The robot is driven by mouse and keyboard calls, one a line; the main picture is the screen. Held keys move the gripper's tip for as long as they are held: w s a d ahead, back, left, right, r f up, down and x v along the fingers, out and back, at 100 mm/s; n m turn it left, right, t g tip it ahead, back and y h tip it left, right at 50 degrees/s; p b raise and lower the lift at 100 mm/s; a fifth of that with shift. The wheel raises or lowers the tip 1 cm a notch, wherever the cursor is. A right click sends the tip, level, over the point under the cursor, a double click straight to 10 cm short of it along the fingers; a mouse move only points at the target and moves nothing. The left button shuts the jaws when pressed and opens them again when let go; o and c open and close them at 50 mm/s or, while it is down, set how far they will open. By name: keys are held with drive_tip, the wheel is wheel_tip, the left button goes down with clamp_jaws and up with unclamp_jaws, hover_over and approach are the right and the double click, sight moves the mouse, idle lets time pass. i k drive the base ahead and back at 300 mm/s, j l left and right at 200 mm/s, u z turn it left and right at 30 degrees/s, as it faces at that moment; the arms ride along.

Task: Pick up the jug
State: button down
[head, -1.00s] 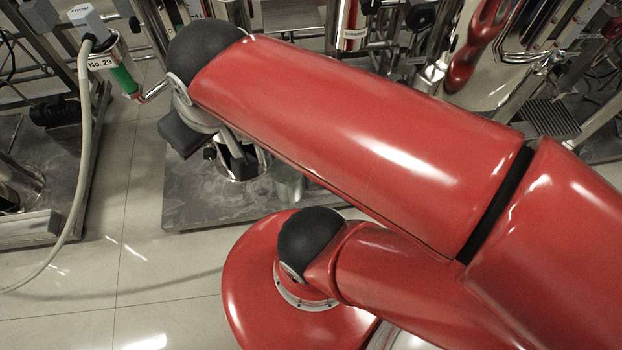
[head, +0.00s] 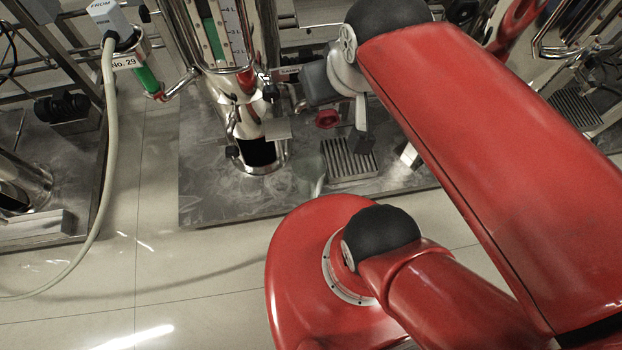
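A clear, faintly greenish vessel (head: 308,168), which looks like the jug, stands on the metal base plate just right of a steel column. Its outline is faint and I cannot make out its handle for certain. My gripper (head: 362,140) is partly in view beyond the end of my red arm, up and to the right of this vessel. The two appear apart in the picture. A dark finger-like part points down. My arm hides part of the gripper, and its opening cannot be made out.
The metal base plate (head: 225,200) carries a steel column with a level scale (head: 228,40) and a grated block (head: 350,160). A grey hose (head: 108,170) hangs at the left beside the green-banded "No. 29" fitting (head: 147,78). Tiled floor (head: 190,280) is clear in front.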

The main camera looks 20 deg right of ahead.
sight(309, 166)
drive_tip(key=k+j+z, duration=0.2)
drive_tip(key=z, duration=0.2)
drive_tip(key=k+z, duration=0.45)
